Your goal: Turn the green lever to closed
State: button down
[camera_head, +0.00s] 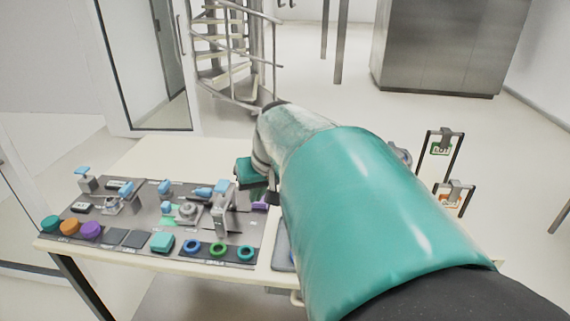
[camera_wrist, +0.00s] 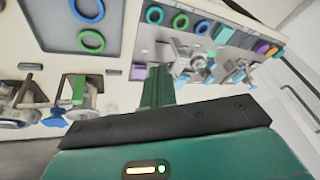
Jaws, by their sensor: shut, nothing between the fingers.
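The green lever (camera_wrist: 77,90) shows at the left of the wrist view. It is a short green handle on a metal valve-like fitting and points up in the picture. In the head view my own arm hides it. My gripper (camera_wrist: 157,85) has its green fingers together with nothing between them. They are to the right of the lever in the wrist view, apart from it, close to a purple block (camera_wrist: 138,72). In the head view my gripper (camera_head: 273,190) is partly hidden by my arm, over the right end of the panel.
A grey panel (camera_head: 172,213) with knobs, rings and blue-handled fittings covers the table's left part. A grey tray with a blue ring (camera_wrist: 88,9) and a green ring (camera_wrist: 91,41) lies near the lever. A blue handle (camera_wrist: 53,118) is beside the lever. Framed signs (camera_head: 440,150) stand at right.

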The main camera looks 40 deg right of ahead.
jog(key=s+d+f+m+t, duration=0.1)
jog(key=s+d, duration=0.1)
jog(key=d, duration=0.9)
jog(key=s+d+f+m+t, duration=0.1)
jog(key=s+d+f+m, duration=0.1)
jog(key=d, duration=0.9)
jog(key=s+d+f+m, duration=0.1)
jog(key=s+d+f, duration=0.1)
jog(key=d, duration=0.9)
jog(key=shift+s+d+m+t, duration=0.25)
jog(key=shift+d+m+t, duration=0.05)
jog(key=shift+d+t, duration=0.1)
jog(key=shift+f, duration=0.15)
jog(key=w+a+f, duration=0.3)
jog(key=w+f, duration=0.4)
jog(key=w, duration=0.2)
jog(key=shift+f, duration=0.4)
